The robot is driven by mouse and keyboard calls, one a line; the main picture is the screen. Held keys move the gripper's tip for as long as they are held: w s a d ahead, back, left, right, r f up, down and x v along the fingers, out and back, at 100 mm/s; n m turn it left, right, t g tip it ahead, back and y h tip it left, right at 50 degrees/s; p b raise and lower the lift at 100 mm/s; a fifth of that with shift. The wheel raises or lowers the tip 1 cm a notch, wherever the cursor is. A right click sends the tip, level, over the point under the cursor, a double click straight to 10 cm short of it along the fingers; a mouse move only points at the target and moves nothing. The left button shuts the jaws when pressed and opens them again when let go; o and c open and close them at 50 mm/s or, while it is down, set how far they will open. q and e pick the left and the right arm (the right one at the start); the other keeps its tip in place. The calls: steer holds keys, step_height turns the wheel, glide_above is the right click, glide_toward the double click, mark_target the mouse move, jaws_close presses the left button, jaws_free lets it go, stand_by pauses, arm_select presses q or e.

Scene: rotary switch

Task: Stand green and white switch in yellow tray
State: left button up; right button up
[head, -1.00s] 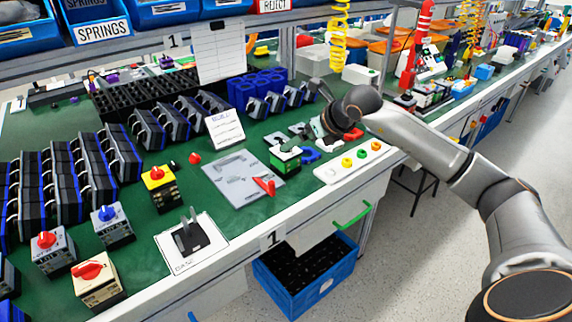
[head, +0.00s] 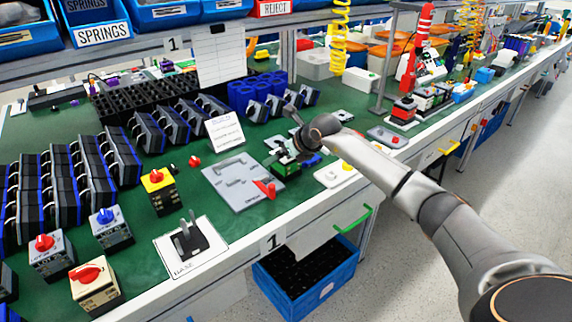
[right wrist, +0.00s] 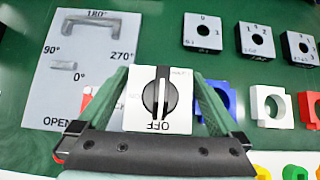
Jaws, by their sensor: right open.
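The green and white switch (head: 286,170) stands on the green bench at mid-view in the head view, partly hidden by my right gripper. In the right wrist view the switch's white face (right wrist: 183,122) with a black knob faces the camera, with "OFF" upside down. My right gripper (right wrist: 160,76) is open, one finger on each side of the switch; I cannot tell whether they touch it. I cannot make out a yellow tray in either view. My left gripper is not in view.
A grey plate (head: 240,180) with angle marks and a red pointer lies left of the switch. A white button panel (head: 330,175) is to its right. Black-and-blue racks line the left.

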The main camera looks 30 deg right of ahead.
steer(key=shift+w+f, duration=0.2)
steer(key=shift+w, duration=0.05)
steer(key=c, duration=1.3)
steer(key=shift+r, duration=0.1)
jaws_close()
